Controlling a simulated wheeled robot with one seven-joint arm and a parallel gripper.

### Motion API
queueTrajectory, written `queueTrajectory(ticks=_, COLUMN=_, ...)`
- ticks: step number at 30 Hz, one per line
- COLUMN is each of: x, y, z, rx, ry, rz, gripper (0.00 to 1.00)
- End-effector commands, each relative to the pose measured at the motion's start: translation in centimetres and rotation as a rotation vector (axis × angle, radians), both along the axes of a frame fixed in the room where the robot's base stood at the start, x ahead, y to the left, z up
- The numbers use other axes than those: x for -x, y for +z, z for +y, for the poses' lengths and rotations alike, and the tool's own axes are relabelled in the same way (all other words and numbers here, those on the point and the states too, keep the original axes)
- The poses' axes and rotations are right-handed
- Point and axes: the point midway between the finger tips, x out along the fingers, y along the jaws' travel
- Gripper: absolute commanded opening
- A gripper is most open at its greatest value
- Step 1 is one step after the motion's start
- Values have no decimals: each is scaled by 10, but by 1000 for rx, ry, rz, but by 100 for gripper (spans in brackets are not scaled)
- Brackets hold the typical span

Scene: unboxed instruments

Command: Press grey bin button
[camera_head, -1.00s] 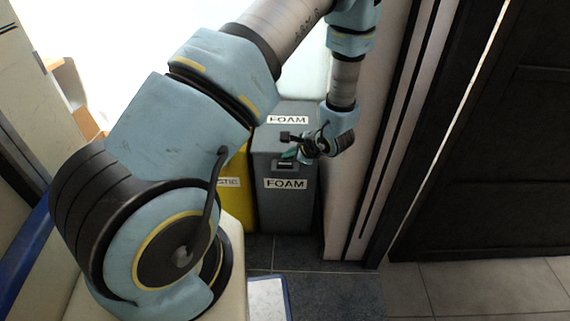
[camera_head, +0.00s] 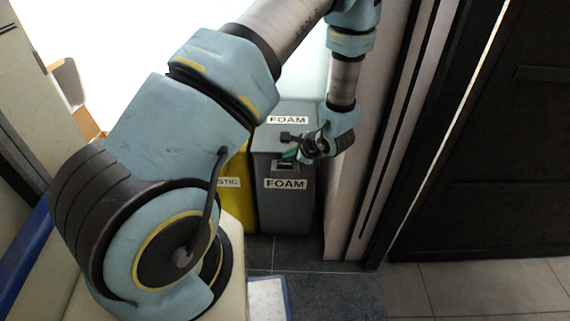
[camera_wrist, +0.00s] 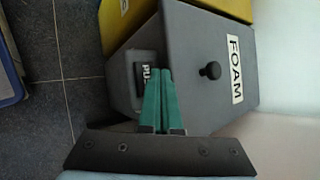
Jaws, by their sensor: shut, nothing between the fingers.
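The grey bin (camera_head: 285,210) stands against the back wall, with FOAM labels on its lid and front. In the wrist view the grey bin (camera_wrist: 195,50) lies sideways in the picture, with a black knob on its lid. Its button (camera_wrist: 142,72), a dark plate with partly hidden white letters "PU", sits on the upper front. The button also shows in the head view (camera_head: 284,166). My gripper (camera_wrist: 161,72) is shut and empty, its green fingers together. The fingertips are beside the button and overlap its edge in the picture; I cannot tell whether they touch it.
A yellow bin (camera_head: 236,195) stands directly left of the grey bin, partly hidden by my arm. A pale wall edge (camera_head: 345,215) rises close on the right, with a dark door (camera_head: 490,180) beyond.

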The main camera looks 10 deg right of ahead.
Motion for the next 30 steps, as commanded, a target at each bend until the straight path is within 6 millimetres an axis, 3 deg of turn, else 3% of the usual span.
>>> queueTrajectory(ticks=30, x=0, y=-8, z=0, rx=0, ry=0, rz=0, gripper=0)
